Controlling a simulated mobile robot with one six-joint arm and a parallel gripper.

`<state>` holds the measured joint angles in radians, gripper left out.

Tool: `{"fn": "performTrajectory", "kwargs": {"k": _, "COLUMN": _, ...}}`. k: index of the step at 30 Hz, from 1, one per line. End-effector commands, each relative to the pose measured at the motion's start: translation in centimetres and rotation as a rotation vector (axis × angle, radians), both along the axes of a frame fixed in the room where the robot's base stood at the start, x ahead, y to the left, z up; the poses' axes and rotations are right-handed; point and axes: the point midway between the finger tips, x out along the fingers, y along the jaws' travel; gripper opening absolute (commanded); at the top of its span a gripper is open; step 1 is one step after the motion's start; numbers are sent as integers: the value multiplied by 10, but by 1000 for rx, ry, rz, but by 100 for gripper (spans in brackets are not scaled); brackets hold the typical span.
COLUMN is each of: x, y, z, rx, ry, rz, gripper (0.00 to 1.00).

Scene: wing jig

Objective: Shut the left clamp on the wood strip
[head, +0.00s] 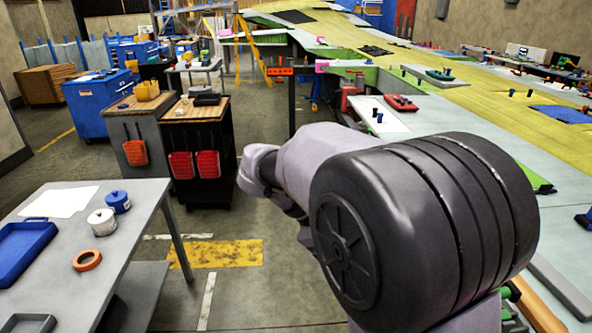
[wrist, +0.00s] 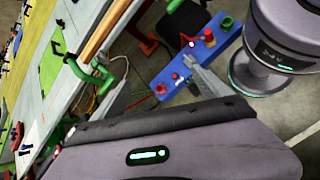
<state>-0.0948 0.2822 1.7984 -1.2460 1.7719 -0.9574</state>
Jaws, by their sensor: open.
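In the wrist view the wood strip (wrist: 108,30) runs along the edge of the pale wing jig (wrist: 84,32). I cannot tell which is the left clamp or whether either is shut. My gripper (wrist: 160,68) is open and empty, its grey fingers apart, to the right of the nearer clamp and not visibly touching it. In the head view the strip (head: 540,306) shows at lower right; my arm hides my gripper.
A blue panel with red knobs (wrist: 181,66) lies beyond my fingers in the wrist view. In the head view a grey table (head: 138,222) stands at left, with dark cabinets (head: 207,125) behind. Open floor (head: 235,300) lies between the table and my arm.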

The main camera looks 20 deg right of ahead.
Motion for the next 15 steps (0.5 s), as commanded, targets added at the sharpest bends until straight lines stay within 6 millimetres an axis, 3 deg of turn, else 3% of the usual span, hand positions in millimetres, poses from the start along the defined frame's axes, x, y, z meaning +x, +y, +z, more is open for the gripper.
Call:
{"fn": "performTrajectory", "kwargs": {"k": 3, "x": 63, "y": -20, "z": -18, "rx": -235, "ry": 287, "rz": 146, "gripper": 87}}
{"fn": "performTrajectory", "kwargs": {"k": 7, "x": 118, "y": -22, "z": -47, "rx": -465, "ry": 543, "rz": 246, "gripper": 87}}
{"fn": "performTrajectory", "kwargs": {"k": 10, "x": 139, "y": -17, "z": -67, "rx": -566, "ry": 645, "rz": 277, "gripper": 87}}
{"fn": "performTrajectory", "kwargs": {"k": 15, "x": 146, "y": -22, "z": -77, "rx": -615, "ry": 692, "rz": 288, "gripper": 87}}
